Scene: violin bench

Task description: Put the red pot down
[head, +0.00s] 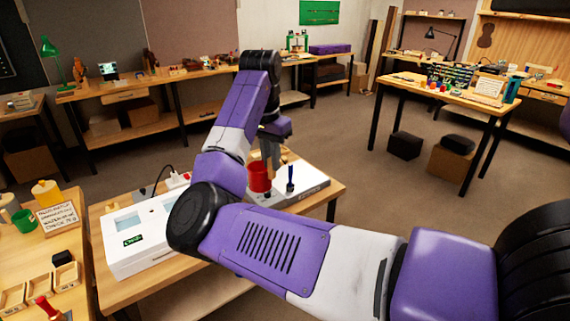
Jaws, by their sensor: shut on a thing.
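The red pot (259,179) is a small cylinder in the middle of the head view, over the small wooden bench. My gripper (268,156) points down at the pot and is shut on it. My forearm and wrist hide part of the fingers. The pot looks upright. It is at the left of a low white-topped unit (312,189), and I cannot tell whether its base touches anything.
A dark blue upright tool (290,183) stands just right of the pot. A white box with windows and a green display (132,240) fills the bench's left part. A handwritten card (57,217) and wooden trays (38,287) are on the left table.

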